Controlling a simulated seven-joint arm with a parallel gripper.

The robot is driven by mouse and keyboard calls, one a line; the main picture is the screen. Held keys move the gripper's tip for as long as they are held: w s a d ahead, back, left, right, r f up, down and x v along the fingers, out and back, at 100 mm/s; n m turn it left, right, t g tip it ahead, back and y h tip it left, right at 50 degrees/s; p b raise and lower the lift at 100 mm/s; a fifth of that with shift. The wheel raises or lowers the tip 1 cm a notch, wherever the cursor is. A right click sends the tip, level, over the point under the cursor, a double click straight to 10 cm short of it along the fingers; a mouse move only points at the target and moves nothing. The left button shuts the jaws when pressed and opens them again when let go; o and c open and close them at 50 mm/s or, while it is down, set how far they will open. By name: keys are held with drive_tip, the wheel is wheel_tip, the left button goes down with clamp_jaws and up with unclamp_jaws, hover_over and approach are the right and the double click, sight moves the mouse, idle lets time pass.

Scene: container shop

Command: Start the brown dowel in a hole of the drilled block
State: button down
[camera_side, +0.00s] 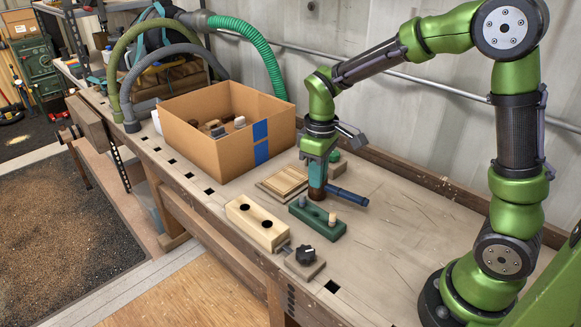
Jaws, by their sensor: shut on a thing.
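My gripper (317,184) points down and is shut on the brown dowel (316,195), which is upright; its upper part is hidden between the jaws. The dowel is at the far edge of a green block (325,232) in the picture; I cannot tell whether it touches the block. The pale wooden block (266,234) has two dark round holes in its top, both empty. It lies to the left of the green block, apart from my gripper.
A dark blue cylinder (348,197) lies right of the dowel. A slatted wooden piece (284,181), an open cardboard box (217,153) and a black knob on a base (305,256) are nearby. The bench's right is clear.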

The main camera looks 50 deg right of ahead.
drive_tip(key=w+a+r, duration=0.2)
drive_tip(key=w+a, duration=0.3)
drive_tip(key=a, duration=0.7)
drive_tip(key=shift+d+f, duration=0.15)
drive_tip(key=shift+f, duration=1.35)
drive_tip(key=shift+d+f, duration=0.15)
drive_tip(key=shift+f, duration=1.35)
drive_tip(key=shift+f, duration=1.25)
drive_tip(key=c, duration=1)
unclamp_jaws()
drive_tip(key=shift+r, duration=3.5)
